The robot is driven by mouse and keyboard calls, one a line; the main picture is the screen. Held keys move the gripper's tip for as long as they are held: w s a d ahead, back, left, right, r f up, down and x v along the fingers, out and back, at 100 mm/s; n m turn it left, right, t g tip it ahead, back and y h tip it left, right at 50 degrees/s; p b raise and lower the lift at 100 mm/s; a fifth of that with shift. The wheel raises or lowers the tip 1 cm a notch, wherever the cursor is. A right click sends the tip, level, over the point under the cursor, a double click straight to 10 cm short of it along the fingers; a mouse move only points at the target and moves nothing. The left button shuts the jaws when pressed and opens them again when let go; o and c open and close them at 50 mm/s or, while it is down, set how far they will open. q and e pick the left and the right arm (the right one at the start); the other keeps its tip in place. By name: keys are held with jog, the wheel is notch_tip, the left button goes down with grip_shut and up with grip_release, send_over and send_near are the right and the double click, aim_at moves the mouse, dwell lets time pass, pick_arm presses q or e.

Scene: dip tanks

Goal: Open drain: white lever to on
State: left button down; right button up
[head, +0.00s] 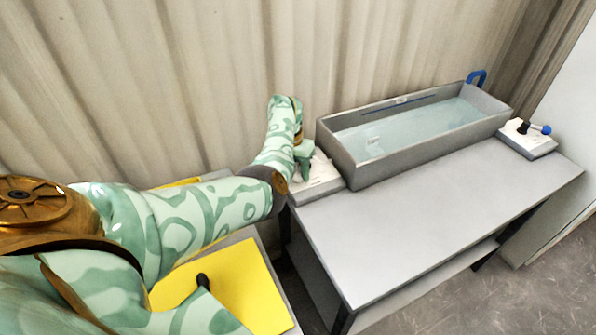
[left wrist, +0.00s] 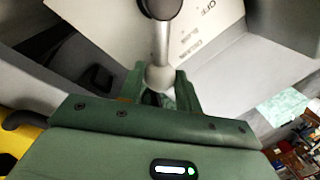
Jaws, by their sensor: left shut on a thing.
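The white lever shows in the left wrist view as a metal rod (left wrist: 161,45) with a pale ball knob (left wrist: 160,77) at its end and a dark round pivot (left wrist: 160,6) at its base. My left gripper (left wrist: 164,92) is shut on the knob, one green finger on each side. The lever's pale plate (left wrist: 205,25) has printed words, "OFF" readable among them. In the head view my left gripper (head: 304,150) is over the white lever box (head: 322,184) at the tank's left end and hides the lever. My right gripper is not in view.
The grey tank (head: 420,150) holds clear water (head: 415,127) and stands on a grey table (head: 430,210). Another lever box (head: 530,143) with a blue knob (head: 546,130) is at its right end. A blue hook-shaped handle (head: 477,76) stands at the far corner. The table front is clear.

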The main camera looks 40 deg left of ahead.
pick_arm(q)
jog(key=shift+a, duration=0.1)
jog(key=c, duration=1.3)
grip_release()
jog(key=shift+r, duration=0.1)
jog(key=a+r+p, duration=0.1)
jog(key=r+p, duration=0.1)
jog(key=r, duration=0.3)
jog(key=a+r+p, duration=0.1)
jog(key=r+p, duration=0.1)
jog(key=r, duration=0.3)
jog(key=a+r+p, duration=0.1)
jog(key=r+p, duration=0.1)
jog(key=r, duration=0.4)
jog(key=shift+s+p, duration=0.3)
jog(key=shift+f, duration=0.15)
